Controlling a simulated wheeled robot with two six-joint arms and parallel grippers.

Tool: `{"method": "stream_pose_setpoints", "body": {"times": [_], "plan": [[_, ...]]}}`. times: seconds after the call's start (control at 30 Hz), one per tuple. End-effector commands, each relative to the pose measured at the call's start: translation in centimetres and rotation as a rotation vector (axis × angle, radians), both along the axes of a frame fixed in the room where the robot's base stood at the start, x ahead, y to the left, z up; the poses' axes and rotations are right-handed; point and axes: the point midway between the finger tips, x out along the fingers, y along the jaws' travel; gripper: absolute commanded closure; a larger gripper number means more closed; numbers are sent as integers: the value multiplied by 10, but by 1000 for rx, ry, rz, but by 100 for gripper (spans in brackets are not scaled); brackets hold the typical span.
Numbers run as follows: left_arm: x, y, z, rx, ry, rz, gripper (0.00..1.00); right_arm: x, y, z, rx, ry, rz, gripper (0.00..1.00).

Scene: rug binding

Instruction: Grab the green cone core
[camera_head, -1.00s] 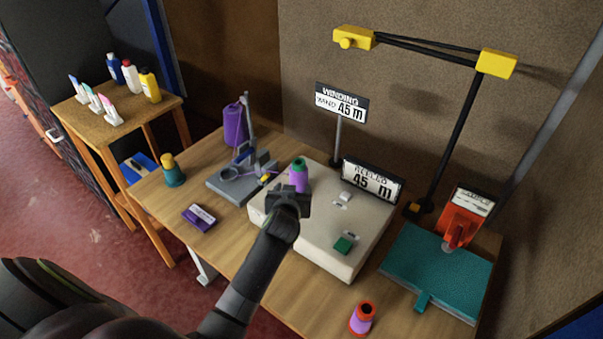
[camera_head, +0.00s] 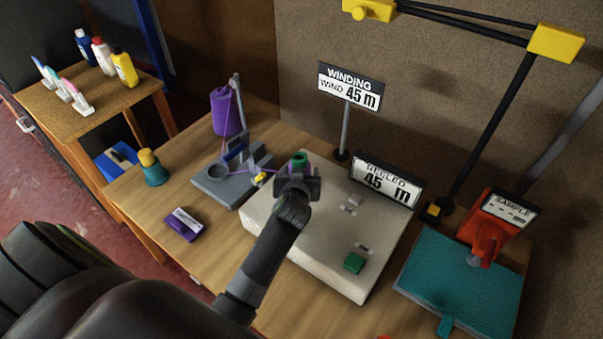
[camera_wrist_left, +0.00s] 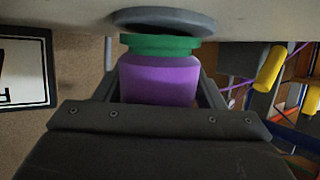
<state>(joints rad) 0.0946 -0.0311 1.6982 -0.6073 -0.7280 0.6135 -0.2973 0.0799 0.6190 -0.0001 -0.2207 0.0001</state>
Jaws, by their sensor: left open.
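The green cone core (camera_head: 299,160) stands on the white machine box (camera_head: 270,224). My left gripper (camera_head: 298,178) is open at the cone. In the left wrist view its fingers (camera_wrist_left: 160,90) stand on both sides of the purple yarn. I cannot tell whether they touch it. My right gripper is not in view.
A grey winding stand (camera_head: 225,183) and a large purple cone (camera_head: 226,111) are to the left. A teal cone with a yellow top (camera_head: 152,168) stands at the table's left. A label sign (camera_head: 387,180) stands behind the box. A teal mat (camera_head: 460,285) lies right.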

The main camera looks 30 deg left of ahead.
Motion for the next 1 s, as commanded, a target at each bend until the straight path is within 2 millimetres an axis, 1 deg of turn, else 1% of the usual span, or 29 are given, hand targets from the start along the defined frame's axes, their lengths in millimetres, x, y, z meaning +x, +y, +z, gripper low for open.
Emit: {"method": "stream_pose_setpoints", "body": {"times": [0.03,0.07,0.13,0.23,0.4,0.5,0.67,0.77,0.87,1.0], "plan": [[0,0,0,-2,2,0,37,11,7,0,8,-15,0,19],[0,0,0,-2,2,0,37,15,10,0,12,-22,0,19],[0,0,0,-1,1,0,45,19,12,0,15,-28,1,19],[0,0,0,0,1,0,58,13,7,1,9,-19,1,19],[0,0,0,-1,2,0,80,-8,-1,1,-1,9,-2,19],[-1,0,-1,-1,3,0,89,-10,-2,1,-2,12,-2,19],[-1,0,-1,-2,5,1,89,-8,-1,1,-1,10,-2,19],[0,0,5,-2,3,1,89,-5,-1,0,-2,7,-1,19],[0,0,20,-2,-2,1,89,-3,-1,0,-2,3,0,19],[1,0,49,-1,-5,1,89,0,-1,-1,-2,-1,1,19]]}}
